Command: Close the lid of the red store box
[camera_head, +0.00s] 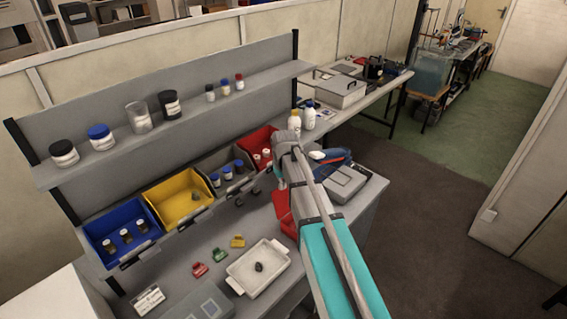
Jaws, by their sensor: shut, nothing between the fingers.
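The red store box (259,141) stands at the right end of a row of bins under the shelf. Its top looks open, and white-topped bottles (262,156) show inside. I cannot make out its lid for certain. A separate red piece (283,212) lies lower, partly behind my arm; I cannot tell if it is part of the box. My gripper (281,183) is small and partly hidden by my arm, just right of and in front of the red box. It is shut and holds nothing. I cannot tell if it touches the box.
Blue (109,217), yellow (166,187) and grey (217,161) bins continue the row leftward. A white tray (245,283) with a dark lump sits in front. White bottles (309,115) and a grey device (346,181) stand to the right. The shelf (186,112) overhangs the bins.

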